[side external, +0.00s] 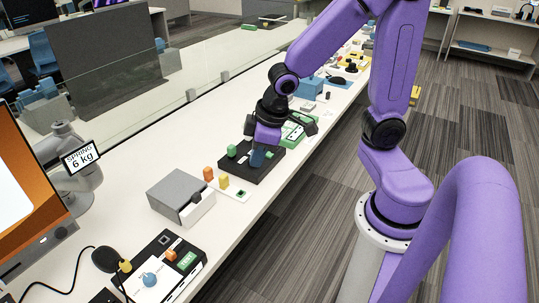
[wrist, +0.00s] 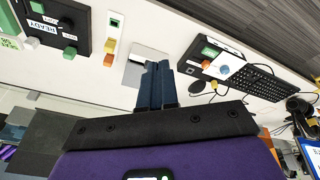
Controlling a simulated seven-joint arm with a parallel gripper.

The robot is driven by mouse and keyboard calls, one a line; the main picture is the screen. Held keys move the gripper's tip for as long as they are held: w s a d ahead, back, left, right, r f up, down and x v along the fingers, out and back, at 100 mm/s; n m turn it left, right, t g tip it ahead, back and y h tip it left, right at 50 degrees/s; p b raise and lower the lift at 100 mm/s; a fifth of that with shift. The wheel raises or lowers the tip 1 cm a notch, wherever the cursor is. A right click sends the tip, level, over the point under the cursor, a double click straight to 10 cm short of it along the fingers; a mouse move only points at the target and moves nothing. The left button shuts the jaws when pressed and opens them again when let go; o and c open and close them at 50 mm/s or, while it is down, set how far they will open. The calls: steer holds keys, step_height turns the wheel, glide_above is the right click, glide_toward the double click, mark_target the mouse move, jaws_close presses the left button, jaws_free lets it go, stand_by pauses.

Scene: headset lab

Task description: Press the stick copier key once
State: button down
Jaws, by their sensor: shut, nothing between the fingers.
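My gripper (side external: 258,157) is shut and empty. Its dark blue fingers appear over a black box (side external: 264,174) in the side view. In the wrist view my gripper (wrist: 157,66) has its fingers together, and they partly cover a grey-white box. No label reading stick copier is legible, so I cannot tell which device it is. The black box, with green knobs and a READY label, also shows in the wrist view (wrist: 37,15). A black and white device (side external: 190,283) has a green screen, an orange piece (side external: 171,255) and a blue round piece (side external: 149,279).
A grey box with a white front (side external: 176,187) stands between the two devices. A small white plate (side external: 232,191) has a yellow block and an orange block by it. A keyboard (wrist: 253,83) lies beyond the black and white device. A clear screen runs along the table's back.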

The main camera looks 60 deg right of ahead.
steer(key=w+d+f+m+t, duration=0.1)
steer(key=w+d+f+m, duration=0.2)
steer(key=w+d, duration=0.35)
steer(key=w+d+f+m+t, duration=0.2)
steer(key=w+d+m, duration=0.2)
steer(key=w+d, duration=0.25)
steer(key=d+f+m+t, duration=0.1)
steer(key=d+f+m, duration=0.1)
steer(key=d, duration=0.4)
steer(key=w+d+f+m+t, duration=0.1)
steer(key=d+f+m, duration=0.2)
steer(key=d, duration=0.2)
steer(key=d+f+m+t, duration=0.1)
steer(key=d+f+m, duration=0.1)
steer(key=d, duration=0.4)
steer(key=shift+w+d+f, duration=0.2)
steer(key=shift+d+f, duration=0.05)
steer(key=shift+d, duration=0.1)
steer(key=shift+f, duration=4.4)
steer(key=shift+f, duration=0.15)
steer(key=shift+f, duration=0.3)
